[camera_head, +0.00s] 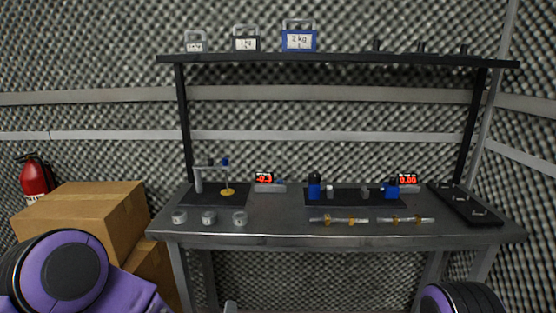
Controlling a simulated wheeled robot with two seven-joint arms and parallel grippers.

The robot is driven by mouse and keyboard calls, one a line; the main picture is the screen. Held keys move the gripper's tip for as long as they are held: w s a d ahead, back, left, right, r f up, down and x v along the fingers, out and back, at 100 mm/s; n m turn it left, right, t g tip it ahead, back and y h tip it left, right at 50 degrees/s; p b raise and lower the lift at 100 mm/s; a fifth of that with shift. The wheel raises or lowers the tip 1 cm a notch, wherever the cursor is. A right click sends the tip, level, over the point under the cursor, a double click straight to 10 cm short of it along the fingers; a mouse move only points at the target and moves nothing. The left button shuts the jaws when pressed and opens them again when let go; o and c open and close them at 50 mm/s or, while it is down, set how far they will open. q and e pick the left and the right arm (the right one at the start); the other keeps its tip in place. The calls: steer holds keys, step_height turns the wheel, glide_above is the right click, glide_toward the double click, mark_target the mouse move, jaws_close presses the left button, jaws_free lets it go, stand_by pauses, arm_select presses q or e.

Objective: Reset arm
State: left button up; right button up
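My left arm, purple with a black round joint, shows at the lower left of the head view and runs out of the bottom edge. A small light grey tip (230,307) pokes up at the bottom edge, left of the middle; I cannot tell whether it belongs to my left gripper. Only a purple and black joint of my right arm shows at the lower right. My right gripper is out of view. No fingers are seen clearly, and neither visible arm part touches the table.
A grey worktable (290,238) holds black mats, small weights, two red-digit displays (264,178) (407,180), metal rods and a black tray (466,203). A shelf (340,58) above carries labelled weights. Cardboard boxes (85,208) and a fire extinguisher (34,180) stand at left.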

arm_select(q)
steer(key=s+a+f+m+g, duration=0.4)
steer(key=s+a+f+m, duration=0.2)
steer(key=s+f, duration=0.5)
steer(key=s+a+f+m+g, duration=0.1)
steer(key=s+a+f+g, duration=0.1)
steer(key=s+a, duration=0.2)
steer(key=s+a+f+g+y+p, duration=0.1)
steer(key=s+a, duration=0.3)
steer(key=s, duration=0.6)
steer(key=s+a+f+m+g, duration=0.1)
steer(key=s+a+f+g, duration=0.2)
steer(key=s, duration=0.5)
steer(key=shift+a+f+m, duration=0.3)
steer(key=shift+a+f, duration=0.1)
steer(key=shift+f, duration=0.1)
steer(key=shift+w, duration=0.15)
